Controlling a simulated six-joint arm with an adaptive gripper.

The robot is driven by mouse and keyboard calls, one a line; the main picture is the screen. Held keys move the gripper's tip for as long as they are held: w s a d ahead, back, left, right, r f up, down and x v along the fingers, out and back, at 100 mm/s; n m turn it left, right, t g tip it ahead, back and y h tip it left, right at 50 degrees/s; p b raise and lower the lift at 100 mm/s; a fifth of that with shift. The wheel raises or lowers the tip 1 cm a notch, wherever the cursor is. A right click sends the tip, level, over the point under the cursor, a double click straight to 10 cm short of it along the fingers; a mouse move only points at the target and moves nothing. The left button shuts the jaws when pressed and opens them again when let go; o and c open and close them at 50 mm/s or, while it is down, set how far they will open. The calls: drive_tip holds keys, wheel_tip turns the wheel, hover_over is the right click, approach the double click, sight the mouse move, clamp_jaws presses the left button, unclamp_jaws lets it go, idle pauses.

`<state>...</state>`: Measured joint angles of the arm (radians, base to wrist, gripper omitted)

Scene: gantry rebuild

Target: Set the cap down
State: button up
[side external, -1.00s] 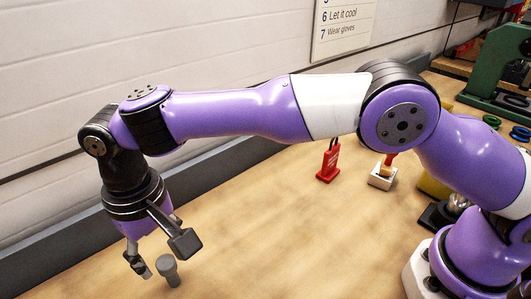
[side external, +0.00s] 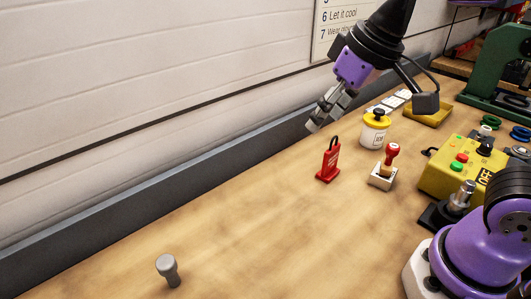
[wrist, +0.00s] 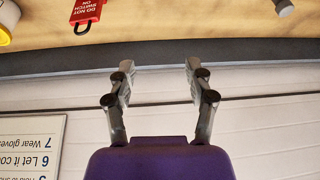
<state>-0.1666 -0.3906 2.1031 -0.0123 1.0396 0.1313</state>
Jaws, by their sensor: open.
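The grey cap (side external: 167,270), a short piece with a wide round top and narrower stem, stands upright on the bench (side external: 240,235) at the lower left of the side external view. What looks like the same cap (wrist: 284,8) is cut off at the top right of the wrist view. My gripper (side external: 318,117) is high and far from it, near the back wall. In the wrist view its two fingers (wrist: 159,68) are spread with nothing between them.
A yellow control box (side external: 450,170) is further right. The bench around the cap is clear.

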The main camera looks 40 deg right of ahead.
drive_tip(key=s+d+f+t, duration=0.1)
drive_tip(key=s+d+f, duration=0.2)
drive_tip(key=s+d, duration=0.1)
drive_tip(key=shift+s+d+f+m+h, duration=0.3)
drive_tip(key=shift+s+f+h, duration=0.1)
drive_tip(key=shift+s, duration=0.25)
